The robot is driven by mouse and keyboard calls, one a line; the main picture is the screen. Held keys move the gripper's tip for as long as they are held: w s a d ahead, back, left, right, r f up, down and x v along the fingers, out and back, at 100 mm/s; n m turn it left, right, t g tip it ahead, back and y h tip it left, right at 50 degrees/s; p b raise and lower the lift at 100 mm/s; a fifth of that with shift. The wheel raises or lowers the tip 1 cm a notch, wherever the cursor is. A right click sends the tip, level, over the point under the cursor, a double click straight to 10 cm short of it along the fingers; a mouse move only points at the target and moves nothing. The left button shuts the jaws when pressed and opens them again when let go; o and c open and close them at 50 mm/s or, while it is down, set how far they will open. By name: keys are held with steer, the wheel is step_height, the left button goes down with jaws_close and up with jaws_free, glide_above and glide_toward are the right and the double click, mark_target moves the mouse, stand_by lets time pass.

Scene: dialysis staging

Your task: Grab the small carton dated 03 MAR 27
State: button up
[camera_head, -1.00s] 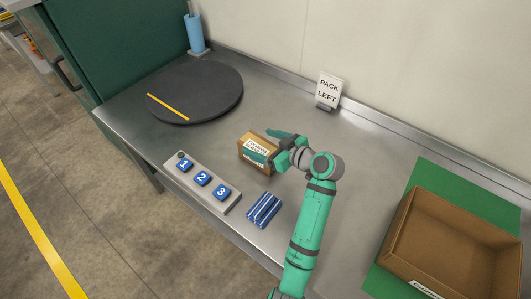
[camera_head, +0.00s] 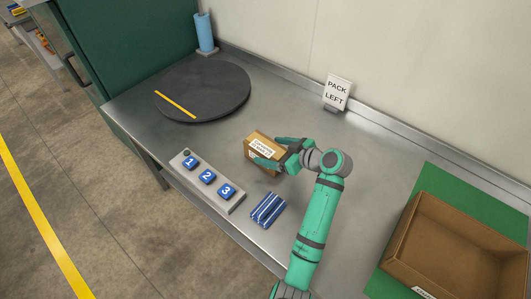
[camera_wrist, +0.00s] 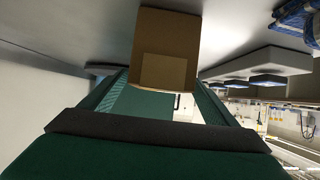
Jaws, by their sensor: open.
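A small brown carton (camera_head: 259,140) stands on the steel bench, left of my gripper in the head view. Its white label has print too small to read, so I cannot read a date. My gripper (camera_head: 273,151) is open, with its green fingers at the carton's right end, one toward the back and one toward the front. In the wrist view the carton (camera_wrist: 168,50) shows a plain brown face with a paler square, ahead of and between the spread fingers (camera_wrist: 160,88). I cannot tell whether either finger touches it.
A button panel (camera_head: 226,204) and blue-striped packets (camera_head: 268,210) lie in front. A black turntable (camera_head: 215,88) with a yellow line is behind left. A PACK LEFT sign (camera_head: 337,94) stands at the back. An open cardboard box (camera_head: 416,205) sits on a green mat (camera_head: 450,185) at right.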

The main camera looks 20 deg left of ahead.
steer(key=shift+x, duration=1.8)
steer(key=shift+w, duration=0.1)
steer(key=c, duration=1.5)
steer(key=shift+o, duration=0.2)
steer(key=shift+r, duration=0.1)
